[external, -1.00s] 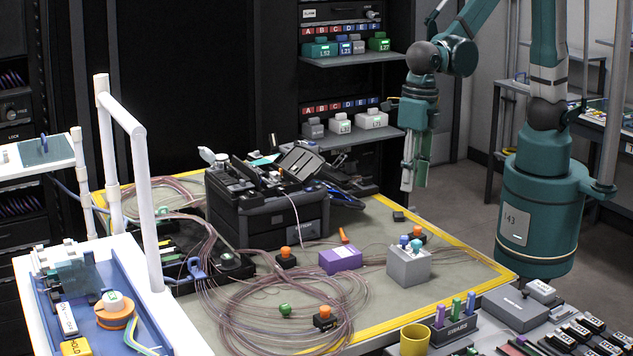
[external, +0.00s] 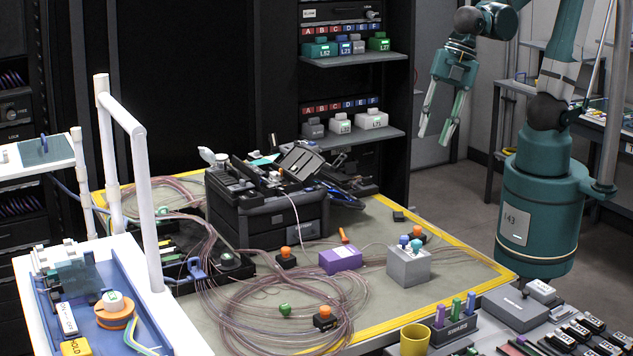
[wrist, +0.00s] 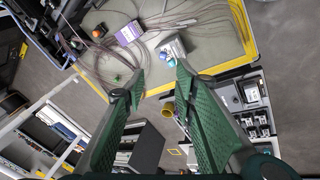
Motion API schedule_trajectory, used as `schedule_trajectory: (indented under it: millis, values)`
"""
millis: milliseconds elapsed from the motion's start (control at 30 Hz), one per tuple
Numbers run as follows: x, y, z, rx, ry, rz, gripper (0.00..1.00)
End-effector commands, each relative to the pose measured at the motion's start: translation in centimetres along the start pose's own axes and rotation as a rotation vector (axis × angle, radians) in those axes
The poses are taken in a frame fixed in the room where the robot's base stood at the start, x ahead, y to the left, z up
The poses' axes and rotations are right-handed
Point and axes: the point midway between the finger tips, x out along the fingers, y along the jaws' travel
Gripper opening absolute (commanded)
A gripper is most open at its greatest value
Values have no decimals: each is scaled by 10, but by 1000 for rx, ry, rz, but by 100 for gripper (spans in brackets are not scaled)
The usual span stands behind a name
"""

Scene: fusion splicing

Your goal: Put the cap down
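My gripper (external: 434,138) hangs in the air beyond the right back of the work mat, with its two fingers spread. In the wrist view the fingers (wrist: 159,73) stand apart with nothing between them. I cannot tell which piece is the task's cap. Small capped pieces stand on the mat: orange-topped black blocks (external: 286,257) and (external: 325,318), another by the grey block (external: 416,234), and a green one (external: 285,310). The grey block (external: 409,268) carries small blue and teal tops. None touches my gripper.
The yellow-edged mat (external: 375,325) holds a black splicer (external: 268,215), a purple box (external: 340,260) and loose fibre coils (external: 245,325). A yellow cup (external: 415,339) and swab holder (external: 455,328) stand at the front right. A dark shelf rack (external: 350,135) stands behind.

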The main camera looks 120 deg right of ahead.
Motion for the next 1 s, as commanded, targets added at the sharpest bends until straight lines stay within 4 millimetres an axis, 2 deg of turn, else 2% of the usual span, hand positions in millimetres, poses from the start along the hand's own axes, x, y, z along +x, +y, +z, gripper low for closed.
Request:
schedule_trajectory:
  millis: [300, 700, 1000]
  values:
    - [-27, -17, 20, 348, 63, 69, 28]
    - [-52, -38, 43, 775, 172, 125, 28]
    - [-59, -46, 51, 954, 226, 137, 28]
